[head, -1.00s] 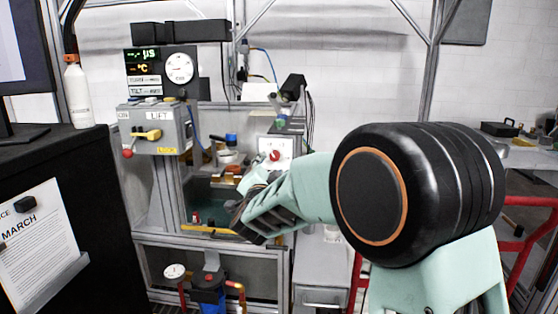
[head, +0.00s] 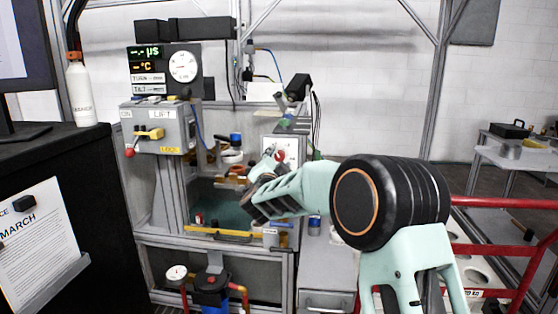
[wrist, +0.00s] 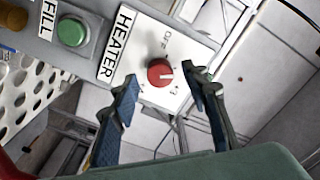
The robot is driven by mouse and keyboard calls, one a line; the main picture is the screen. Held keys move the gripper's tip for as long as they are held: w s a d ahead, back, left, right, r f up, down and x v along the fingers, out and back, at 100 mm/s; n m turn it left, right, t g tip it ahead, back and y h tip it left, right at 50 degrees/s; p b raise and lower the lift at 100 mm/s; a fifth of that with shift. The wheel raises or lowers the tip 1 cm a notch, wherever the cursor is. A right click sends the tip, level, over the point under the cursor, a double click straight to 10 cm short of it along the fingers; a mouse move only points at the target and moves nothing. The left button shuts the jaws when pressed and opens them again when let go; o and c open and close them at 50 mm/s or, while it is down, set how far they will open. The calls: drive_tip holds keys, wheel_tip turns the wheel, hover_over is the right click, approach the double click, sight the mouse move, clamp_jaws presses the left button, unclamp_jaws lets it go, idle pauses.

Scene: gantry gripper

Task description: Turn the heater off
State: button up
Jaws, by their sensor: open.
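The heater knob (wrist: 160,73) is a red round dial with a white pointer mark, on a white plate labelled HEATER (wrist: 116,42) in the wrist view. The pointer faces right, away from the OFF mark (wrist: 166,42) above the knob. My gripper (wrist: 158,80) is open, its two blue-padded fingers on either side of the knob. Whether the fingertips touch the knob I cannot tell. In the head view the red knob (head: 280,156) is partly hidden behind my gripper (head: 272,160).
A green FILL button (wrist: 72,31) sits left of the heater plate. A grey LIFT box (head: 160,128) with a yellow handle and red-knobbed lever stands left in the head view. A red rail (head: 505,202) runs at right.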

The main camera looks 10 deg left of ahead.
drive_tip(key=shift+w, duration=0.55)
drive_tip(key=shift+c, duration=0.6)
clamp_jaws()
